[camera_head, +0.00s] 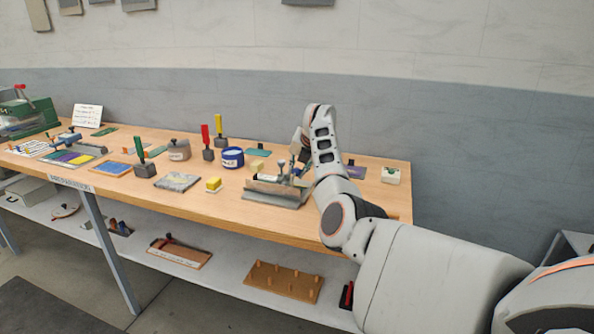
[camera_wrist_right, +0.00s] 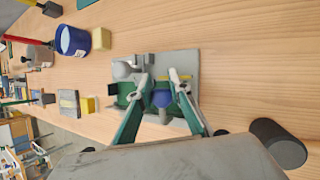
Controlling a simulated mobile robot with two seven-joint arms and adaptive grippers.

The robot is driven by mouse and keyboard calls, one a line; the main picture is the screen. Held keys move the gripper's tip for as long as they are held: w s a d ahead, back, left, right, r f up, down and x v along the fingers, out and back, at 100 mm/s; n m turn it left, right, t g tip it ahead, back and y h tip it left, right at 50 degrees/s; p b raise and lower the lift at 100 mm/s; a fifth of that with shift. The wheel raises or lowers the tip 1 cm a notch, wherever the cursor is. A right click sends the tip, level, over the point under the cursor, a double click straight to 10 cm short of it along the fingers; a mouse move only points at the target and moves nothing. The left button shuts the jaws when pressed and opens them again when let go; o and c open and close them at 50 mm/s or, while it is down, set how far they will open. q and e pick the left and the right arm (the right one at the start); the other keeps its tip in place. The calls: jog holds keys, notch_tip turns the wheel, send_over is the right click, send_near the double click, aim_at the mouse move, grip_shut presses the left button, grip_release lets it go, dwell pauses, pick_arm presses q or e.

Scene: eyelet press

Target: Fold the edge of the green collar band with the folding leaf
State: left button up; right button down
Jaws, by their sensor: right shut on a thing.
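The folding device, a grey metal plate with a raised lip, stands near the right end of the bench (camera_head: 272,198); its plate also shows in the right wrist view (camera_wrist_right: 190,62). A grey ball-topped knob (camera_head: 282,164) rises from it. My right gripper (camera_wrist_right: 160,82) is over the plate, shut on a blue handle (camera_wrist_right: 162,98), most likely the folding leaf's. Green material (camera_wrist_right: 122,88), probably the collar band, shows on the plate beside the fingers. Much of it is hidden by my fingers, so whether its edge is folded cannot be told. My left gripper is out of view.
A dark cylinder (camera_wrist_right: 278,143) is close by in the wrist view.

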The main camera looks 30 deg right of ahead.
jog(key=shift+s+d+f, duration=0.1)
jog(key=shift+s+f, duration=0.1)
jog(key=shift+f, duration=0.45)
jog(key=c, duration=2.2)
grip_release()
jog(key=o, duration=0.4)
jog(key=shift+c, duration=0.2)
jog(key=shift+d, duration=0.2)
jog(key=shift+w+a+r, duration=0.1)
jog(key=shift+a+r, duration=0.1)
jog(key=shift+r, duration=0.1)
jog(key=shift+s+r, duration=0.2)
jog(key=shift+r, duration=0.2)
jog(key=v, duration=1.1)
jog(key=shift+s, duration=0.1)
